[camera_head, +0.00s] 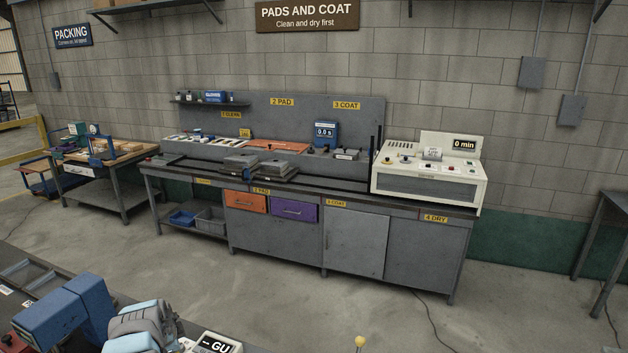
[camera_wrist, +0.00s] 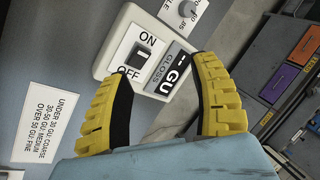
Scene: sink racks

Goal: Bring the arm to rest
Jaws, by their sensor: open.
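My gripper (camera_wrist: 165,72) shows in the wrist view with its two yellow ribbed fingers spread apart. Nothing shows between the fingertips except the face of a gloss meter (camera_wrist: 135,62) beyond them. The meter has an ON/OFF switch (camera_wrist: 140,55) and a dark display reading "-- GU" (camera_wrist: 175,72). I cannot tell whether the fingers touch it. In the head view, the same "-- GU" display (camera_head: 217,346) is at the bottom edge, and the fingers cannot be made out there.
A label with GU ranges (camera_wrist: 42,122) lies left of the fingers. A yellow-tipped knob (camera_head: 360,341) stands at the bottom. Across open floor (camera_head: 330,305) is a grey workbench (camera_head: 355,245) with drawers and a cream dryer box (camera_head: 430,187). A packing table (camera_head: 115,178) stands at left.

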